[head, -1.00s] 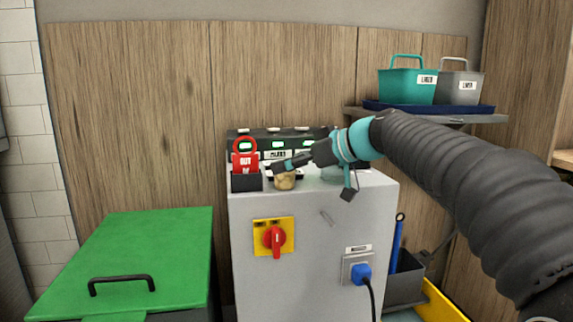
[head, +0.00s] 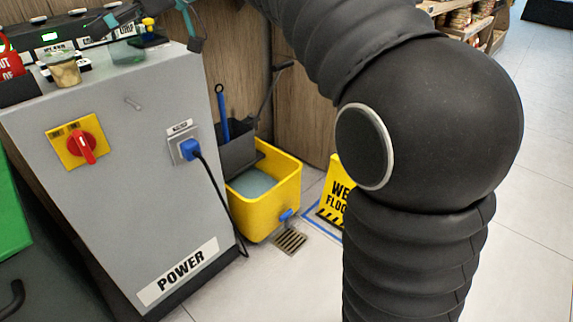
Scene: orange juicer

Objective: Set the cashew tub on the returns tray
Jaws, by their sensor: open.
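A small clear tub with tan contents, which looks like the cashew tub (head: 65,70), stands upright on top of the grey power cabinet (head: 130,130), near its front left edge. My gripper (head: 150,32) is at the top of the head view, above the cabinet's back right part. Its fingers are spread apart and nothing shows between them. It is to the right of the tub and apart from it. The upper part of the gripper is cut off by the frame edge. I cannot make out a tray marked for returns in this view.
A greenish clear container (head: 127,54) stands right of the tub, and a red tag holder (head: 12,66) left of it. A yellow mop bucket (head: 265,195) and a wet-floor sign (head: 336,195) stand on the floor right of the cabinet. My arm covers much of the right side.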

